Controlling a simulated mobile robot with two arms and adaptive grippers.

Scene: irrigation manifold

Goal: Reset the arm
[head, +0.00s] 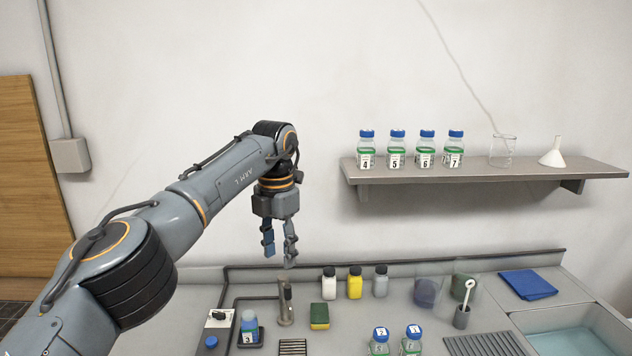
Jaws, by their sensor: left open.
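My left gripper (279,249) hangs at the end of my left arm, which reaches in from the left. Its fingers point down and are apart, with nothing between them. It is above the back left part of the counter, in front of the wall and left of the shelf. It touches nothing that I can see. My right gripper does not show.
A wall shelf (490,174) holds numbered blue-capped bottles (397,151), a glass beaker (502,151) and a white funnel (552,153).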

